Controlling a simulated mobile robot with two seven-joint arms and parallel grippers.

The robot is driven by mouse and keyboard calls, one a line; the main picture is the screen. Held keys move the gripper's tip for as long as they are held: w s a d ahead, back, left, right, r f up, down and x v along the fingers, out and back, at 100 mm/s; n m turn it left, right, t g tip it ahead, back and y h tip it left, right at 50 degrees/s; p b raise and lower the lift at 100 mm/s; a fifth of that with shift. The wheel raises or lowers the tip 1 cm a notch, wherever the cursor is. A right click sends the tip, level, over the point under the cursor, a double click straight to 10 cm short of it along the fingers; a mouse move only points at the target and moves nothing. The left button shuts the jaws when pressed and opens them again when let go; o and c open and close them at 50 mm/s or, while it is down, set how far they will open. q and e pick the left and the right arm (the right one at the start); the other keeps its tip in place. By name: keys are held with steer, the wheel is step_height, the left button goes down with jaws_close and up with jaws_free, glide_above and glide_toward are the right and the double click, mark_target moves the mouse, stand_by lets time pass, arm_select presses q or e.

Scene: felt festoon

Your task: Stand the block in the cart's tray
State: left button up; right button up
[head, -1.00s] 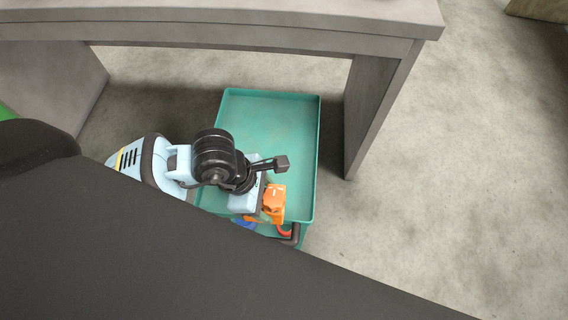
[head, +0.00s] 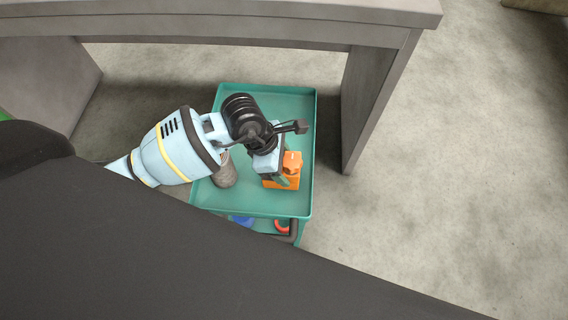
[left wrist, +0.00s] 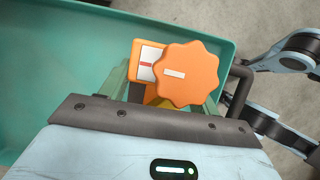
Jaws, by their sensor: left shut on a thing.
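The orange block (head: 290,165) has a scalloped knob and a pale label, and is held over the near right part of the cart's teal tray (head: 303,120). My left gripper (head: 280,179) is shut on the block. In the left wrist view the knob (left wrist: 188,76) faces the camera, and the block (left wrist: 147,52) sits between the green fingers. The tray floor (left wrist: 60,65) shows to the left of it. I cannot tell whether the block touches the tray floor. My right gripper is not in view.
A grey-brown rounded object (head: 225,172) stands in the tray left of the block, partly behind my arm. A lower shelf holds a blue thing (head: 241,219) and a red one (head: 282,227). A grey desk (head: 200,30) overhangs behind the cart. Floor at right is clear.

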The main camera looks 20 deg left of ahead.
arm_select(q)
steer(key=shift+f, duration=0.35)
steer(key=shift+f, duration=0.15)
steer(key=o, duration=1.2)
steer(key=shift+c, duration=0.2)
steer(key=shift+r, duration=0.35)
steer(key=p+v, duration=0.2)
steer(key=v, duration=0.8)
steer(key=shift+a, duration=0.1)
steer(key=shift+v, duration=0.8)
